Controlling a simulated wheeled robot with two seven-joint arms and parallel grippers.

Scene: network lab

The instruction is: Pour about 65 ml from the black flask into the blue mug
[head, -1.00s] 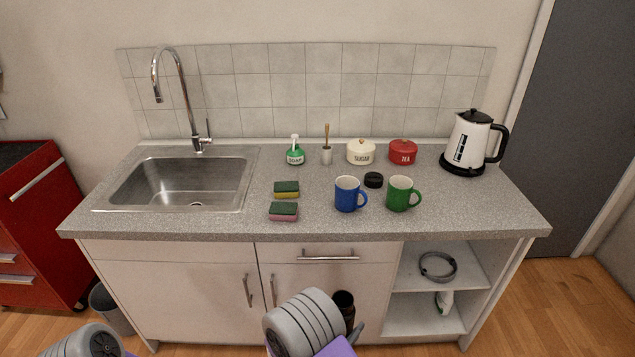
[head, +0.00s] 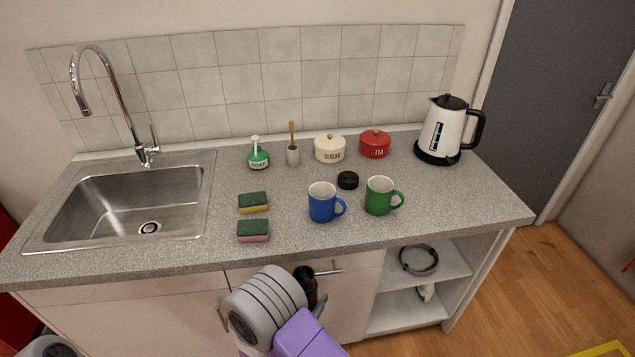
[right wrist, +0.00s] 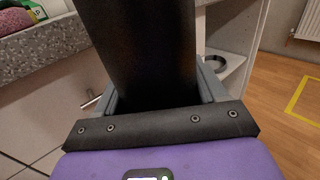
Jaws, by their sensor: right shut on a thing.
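The blue mug (head: 322,203) stands upright on the counter, left of the green mug (head: 379,195). The black flask (head: 306,284) is in front of the counter, below its top edge, mostly hidden behind my right arm in the head view. In the right wrist view the flask (right wrist: 146,50) fills the space between the jaws, and my right gripper (right wrist: 160,98) is shut on it. The black lid (head: 348,180) lies on the counter behind the mugs. My left gripper is out of view; only a bit of that arm shows at the bottom left.
Two sponges (head: 253,203) lie left of the blue mug. The sink (head: 130,205) is at left. The counter's front right is clear.

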